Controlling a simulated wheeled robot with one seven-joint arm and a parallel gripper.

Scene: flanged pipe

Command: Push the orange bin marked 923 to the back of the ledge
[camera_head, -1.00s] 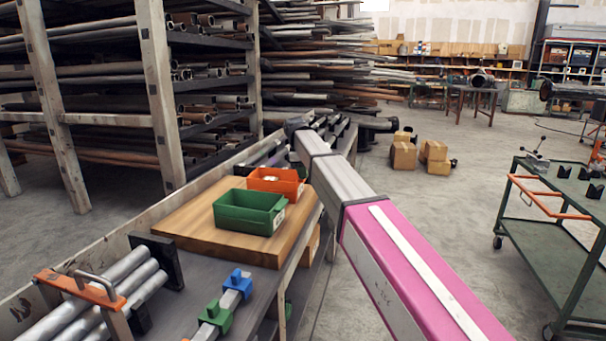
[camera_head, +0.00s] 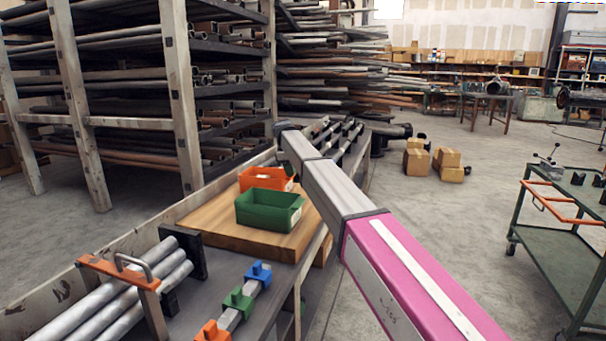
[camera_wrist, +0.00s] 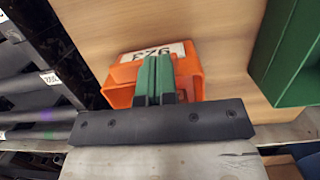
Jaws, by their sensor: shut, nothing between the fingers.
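The orange bin (camera_head: 258,178) sits on a wooden board (camera_head: 210,220) on the ledge, behind and slightly left of a green bin. The green bin hides part of it. In the wrist view the orange bin (camera_wrist: 118,92) shows its white label (camera_wrist: 185,49) with 923 upside down. My gripper (camera_wrist: 155,60) is shut and empty. Its green fingertips overlap the bin close to the label; I cannot tell whether they touch it.
The green bin (camera_head: 268,212) stands close by and shows at the right of the wrist view (camera_wrist: 292,60). A raised rail (camera_head: 105,262) runs along the ledge's left side. Pipes in a holder (camera_head: 130,290) and coloured clamps (camera_head: 240,300) lie nearer. A cart (camera_head: 565,225) stands right.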

